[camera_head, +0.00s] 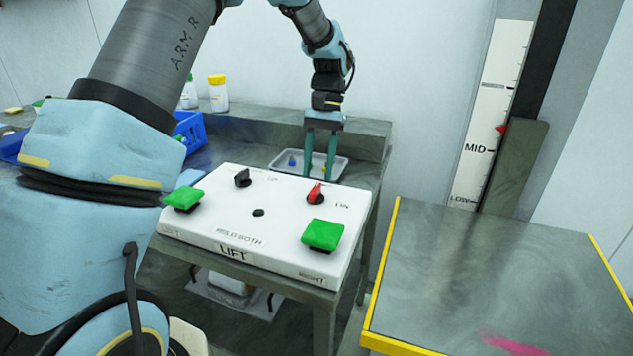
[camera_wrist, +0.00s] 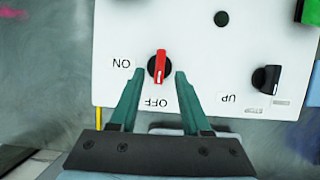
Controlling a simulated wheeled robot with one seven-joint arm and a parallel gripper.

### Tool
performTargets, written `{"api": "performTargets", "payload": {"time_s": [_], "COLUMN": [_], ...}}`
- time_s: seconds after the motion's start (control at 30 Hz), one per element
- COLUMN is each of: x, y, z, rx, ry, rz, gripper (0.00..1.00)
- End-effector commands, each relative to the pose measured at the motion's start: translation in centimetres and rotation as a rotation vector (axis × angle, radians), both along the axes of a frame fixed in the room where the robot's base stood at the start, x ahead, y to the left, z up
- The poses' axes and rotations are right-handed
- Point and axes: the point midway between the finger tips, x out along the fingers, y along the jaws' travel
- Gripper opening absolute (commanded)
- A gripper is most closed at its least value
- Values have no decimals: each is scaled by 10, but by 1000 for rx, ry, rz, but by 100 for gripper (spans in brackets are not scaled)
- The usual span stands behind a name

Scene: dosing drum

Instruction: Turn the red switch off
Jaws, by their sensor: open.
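The red switch (camera_head: 316,193) is a rotary knob on top of the white control box (camera_head: 215,232). In the wrist view the red switch (camera_wrist: 159,66) has its long handle and white mark pointing at the OFF label (camera_wrist: 155,103); the ON label (camera_wrist: 121,63) is to its side. My gripper (camera_head: 319,179) is open at the box's far edge, just behind the switch. In the wrist view my gripper (camera_wrist: 159,74) has one fingertip on each side of the knob, with gaps visible. Whether the tips are down at knob height is unclear.
A black knob (camera_head: 243,178) and two green buttons (camera_head: 323,234) (camera_head: 184,198) sit on the box. A shallow tray (camera_head: 345,170) with small items lies behind it. A yellow-edged platform (camera_head: 500,270) and a level gauge (camera_head: 492,115) are at the right.

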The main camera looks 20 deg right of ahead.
Motion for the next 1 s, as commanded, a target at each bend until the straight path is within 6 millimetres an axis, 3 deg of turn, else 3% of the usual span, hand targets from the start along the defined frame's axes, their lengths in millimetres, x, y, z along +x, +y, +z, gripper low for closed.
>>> {"api": "performTargets", "payload": {"time_s": [0.2,0.4,1.0], "x": [13,20,21], "y": [-12,-18,-17], "z": [39,61,67], "rx": [-3,-1,-1], "ry": [-3,-1,-1], "rz": [0,0,2], "gripper": [48,48,48]}}
